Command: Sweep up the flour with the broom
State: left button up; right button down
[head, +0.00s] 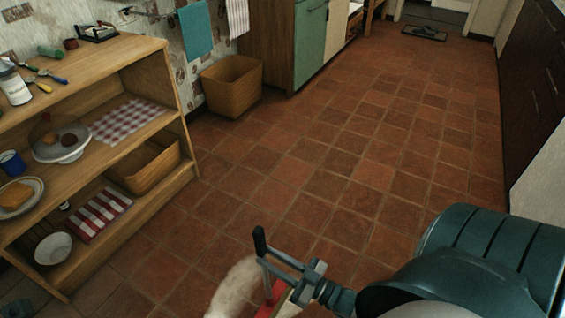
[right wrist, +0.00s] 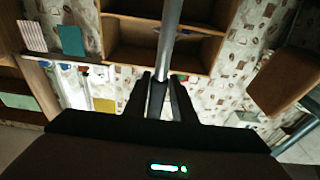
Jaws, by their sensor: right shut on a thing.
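My right gripper (head: 281,262) is shut on the grey handle of the broom (head: 267,273). The right wrist view shows the grey handle (right wrist: 171,35) between the dark fingers (right wrist: 160,82). A pale patch of flour (head: 234,288) lies on the tiles just left of the broom, cut off by the bottom edge. The broom's lower end is partly hidden.
A wooden shelf unit (head: 150,62) with dishes, checked cloths and a basket stands at the left. A wicker bin (head: 231,86) stands by the back wall. Dark cabinets (head: 530,90) line the right side. The tiled floor (head: 370,150) between is clear.

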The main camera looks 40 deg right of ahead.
jog(key=shift+w+a+f, duration=0.15)
jog(key=shift+w+a, duration=0.1)
jog(key=shift+w, duration=0.35)
jog(key=shift+w+a+f, duration=0.1)
jog(key=shift+w+a, duration=0.15)
jog(key=shift+w, duration=0.35)
jog(key=shift+w, duration=0.1)
jog(key=shift+w+a+r, duration=0.1)
jog(key=shift+w+a, duration=0.1)
jog(key=shift+w, duration=0.4)
jog(key=f+b+x, duration=0.1)
jog(key=b+x, duration=0.1)
jog(key=x, duration=0.9)
jog(key=f+b+x, duration=0.2)
jog(key=x, duration=0.9)
jog(key=shift+w, duration=0.55)
jog(key=shift+r, duration=0.25)
jog(key=shift+r+p, duration=1.9)
jog(key=shift+p, duration=0.05)
jog(key=shift+a, duration=0.1)
